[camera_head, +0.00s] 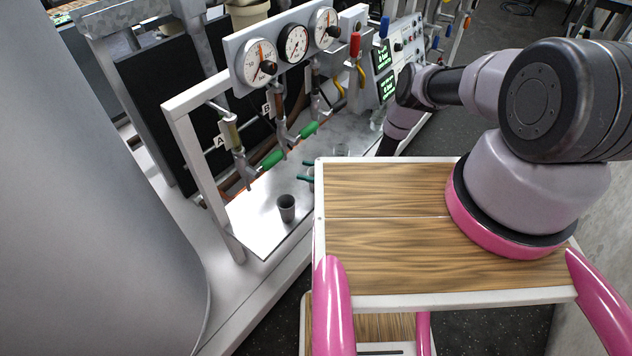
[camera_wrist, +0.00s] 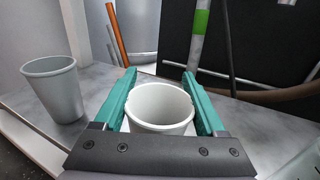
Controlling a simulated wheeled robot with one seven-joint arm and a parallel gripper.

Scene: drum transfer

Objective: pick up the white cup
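The white cup (camera_wrist: 160,106) stands upright between the two teal fingers of my gripper (camera_wrist: 160,84) in the wrist view. Its rim comes very close to both fingers, and I cannot tell whether they press on it. A second cup, light grey (camera_wrist: 54,92), stands to the left, apart from the gripper. In the head view this grey cup (camera_head: 287,208) stands on the pale shelf, and the teal fingertips (camera_head: 306,170) show just behind it. The white cup and most of my gripper are largely hidden there by the wooden top.
The metal shelf (camera_head: 262,222) has a frame with hanging taps (camera_head: 272,160) and gauges (camera_head: 293,43) above it. Clear glasses (camera_head: 342,150) stand farther along. A dark panel (camera_wrist: 265,45) rises behind the cups. The wooden top (camera_head: 385,240) is bare at its left.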

